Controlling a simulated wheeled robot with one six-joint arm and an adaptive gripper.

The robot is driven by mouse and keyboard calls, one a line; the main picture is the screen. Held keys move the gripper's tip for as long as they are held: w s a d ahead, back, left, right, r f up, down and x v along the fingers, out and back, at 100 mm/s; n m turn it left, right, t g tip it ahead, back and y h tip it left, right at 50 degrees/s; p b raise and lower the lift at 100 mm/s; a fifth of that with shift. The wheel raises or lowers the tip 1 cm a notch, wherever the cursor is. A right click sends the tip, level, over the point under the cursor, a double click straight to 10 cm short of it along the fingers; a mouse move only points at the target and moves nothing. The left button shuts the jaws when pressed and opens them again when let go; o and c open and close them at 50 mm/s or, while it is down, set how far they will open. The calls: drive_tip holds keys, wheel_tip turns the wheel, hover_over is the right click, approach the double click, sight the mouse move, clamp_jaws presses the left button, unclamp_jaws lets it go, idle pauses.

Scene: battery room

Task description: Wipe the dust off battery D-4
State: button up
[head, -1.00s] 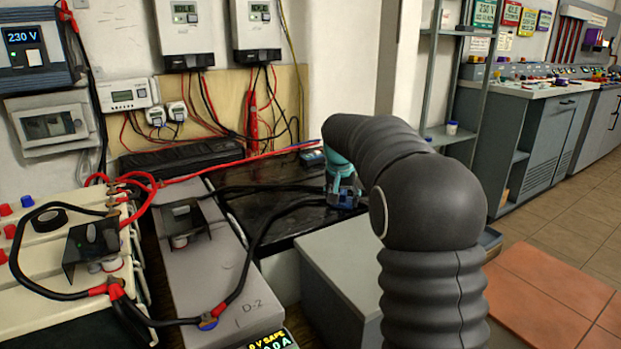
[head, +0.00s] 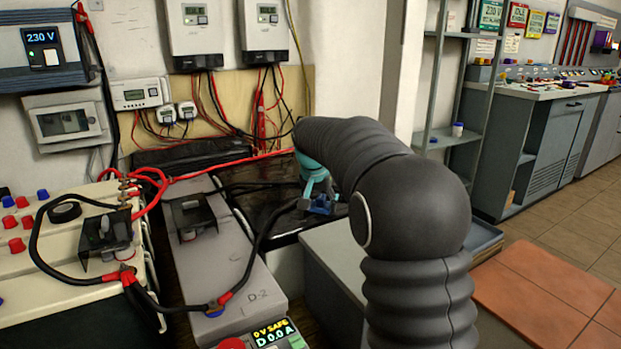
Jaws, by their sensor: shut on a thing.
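My gripper (head: 320,207), teal and blue, is small and low over the right part of a glossy black surface (head: 262,208) behind the grey cabinet. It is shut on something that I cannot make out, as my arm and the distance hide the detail. I see no readable D-4 label. I cannot tell whether the black surface is the top of battery D-4. A long grey battery marked D-2 (head: 228,262) lies left of it, with a black terminal cover (head: 190,215) and a cable lug at its near end.
Black and red cables cross the batteries and the black surface. Cream batteries (head: 60,260) stand at the left. A panel (head: 268,335) reads 0 V SAFE, D 0.0 A. A grey cabinet (head: 335,250) stands beside my arm. Tiled floor (head: 535,290) is open at the right.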

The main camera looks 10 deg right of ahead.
drive_tip(key=shift+s+a, duration=0.2)
drive_tip(key=shift+a, duration=0.4)
drive_tip(key=shift+s+a, duration=0.2)
drive_tip(key=shift+a, duration=0.35)
wheel_tip(320, 180, up, 8)
drive_tip(key=shift+s+r, duration=0.1)
